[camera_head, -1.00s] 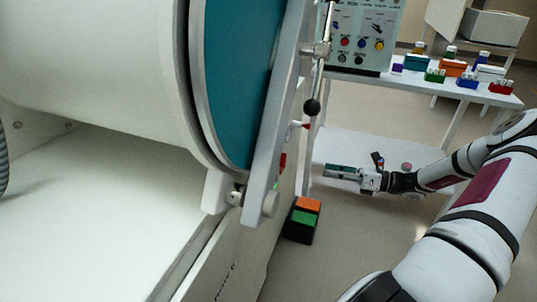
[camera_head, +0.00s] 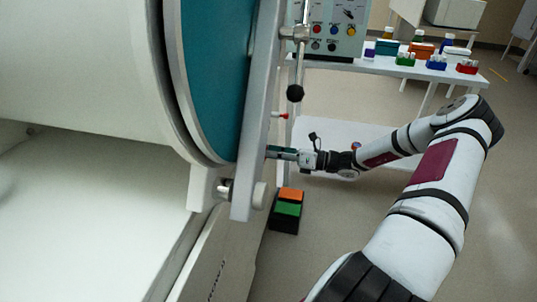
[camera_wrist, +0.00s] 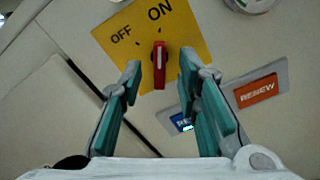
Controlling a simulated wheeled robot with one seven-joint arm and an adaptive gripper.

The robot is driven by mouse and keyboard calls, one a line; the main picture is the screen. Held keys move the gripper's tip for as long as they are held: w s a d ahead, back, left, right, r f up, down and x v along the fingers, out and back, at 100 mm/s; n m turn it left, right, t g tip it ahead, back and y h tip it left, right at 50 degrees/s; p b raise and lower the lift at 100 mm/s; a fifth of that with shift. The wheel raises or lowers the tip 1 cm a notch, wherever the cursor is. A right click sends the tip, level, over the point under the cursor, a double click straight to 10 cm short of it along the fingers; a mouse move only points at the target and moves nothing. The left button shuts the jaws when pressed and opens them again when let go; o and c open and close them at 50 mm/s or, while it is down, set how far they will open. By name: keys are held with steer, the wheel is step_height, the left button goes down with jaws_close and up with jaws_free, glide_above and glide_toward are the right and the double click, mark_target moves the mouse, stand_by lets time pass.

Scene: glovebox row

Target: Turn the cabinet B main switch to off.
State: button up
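The main switch is a red handle (camera_wrist: 159,64) on a yellow plate (camera_wrist: 188,28) marked OFF and ON, seen in the wrist view. The handle stands roughly upright in the picture, its upper end nearer the ON mark. My gripper (camera_wrist: 157,75) is open, with its teal fingers on either side of the handle and gaps showing on both sides. In the head view my gripper (camera_head: 270,152) reaches in beside the cabinet front, and the door rim hides the switch there.
In the head view, the round teal door (camera_head: 215,70), an orange-and-green box (camera_head: 287,211) and a white shelf table (camera_head: 440,72) stand around my arm.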

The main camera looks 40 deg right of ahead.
steer(key=shift+x, duration=0.85)
steer(key=shift+c, duration=0.2)
jaws_close()
steer(key=shift+r+n, duration=0.1)
steer(key=shift+n, duration=0.2)
steer(key=shift+n+p, duration=1.3)
steer(key=shift+n, duration=1.3)
